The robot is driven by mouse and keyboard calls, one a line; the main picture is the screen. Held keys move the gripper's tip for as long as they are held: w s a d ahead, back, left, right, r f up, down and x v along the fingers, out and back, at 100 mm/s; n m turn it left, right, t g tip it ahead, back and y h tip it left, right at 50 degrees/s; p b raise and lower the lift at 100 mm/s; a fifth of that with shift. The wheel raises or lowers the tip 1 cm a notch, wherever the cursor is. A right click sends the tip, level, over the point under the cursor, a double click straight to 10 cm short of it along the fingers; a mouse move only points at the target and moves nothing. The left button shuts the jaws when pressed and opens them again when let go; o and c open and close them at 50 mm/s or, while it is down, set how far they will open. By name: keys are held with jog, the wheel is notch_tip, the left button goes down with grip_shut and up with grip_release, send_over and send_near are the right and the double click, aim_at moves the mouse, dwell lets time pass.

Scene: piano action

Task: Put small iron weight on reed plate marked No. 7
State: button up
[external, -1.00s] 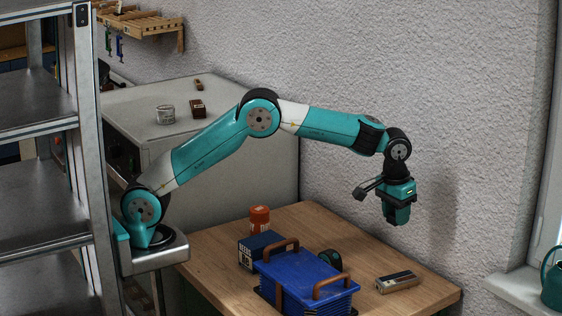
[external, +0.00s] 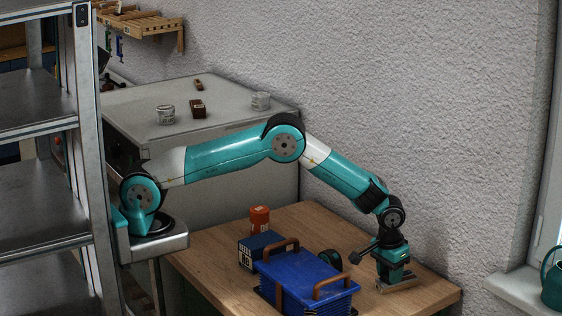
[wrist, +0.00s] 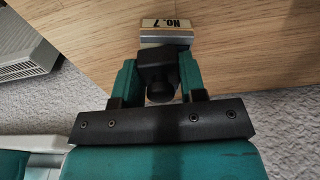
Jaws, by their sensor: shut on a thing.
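The small iron weight (wrist: 158,72) is black with a round knob, held between the two teal fingers in the wrist view. My gripper (wrist: 158,82) is shut on it. The reed plate (wrist: 166,40) is a pale metal block with a label reading No. 7, partly hidden by the weight. In the external view the reed plate (external: 404,284) lies on the table's right part, with my gripper (external: 390,280) right over it. The weight is at the plate; I cannot tell whether it touches. It is not distinguishable in the external view.
The wall stands close behind. Bare wood lies right of the plate.

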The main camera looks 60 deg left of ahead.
jog(key=shift+f, duration=0.1)
jog(key=o, duration=1.1)
jog(key=shift+c, duration=0.2)
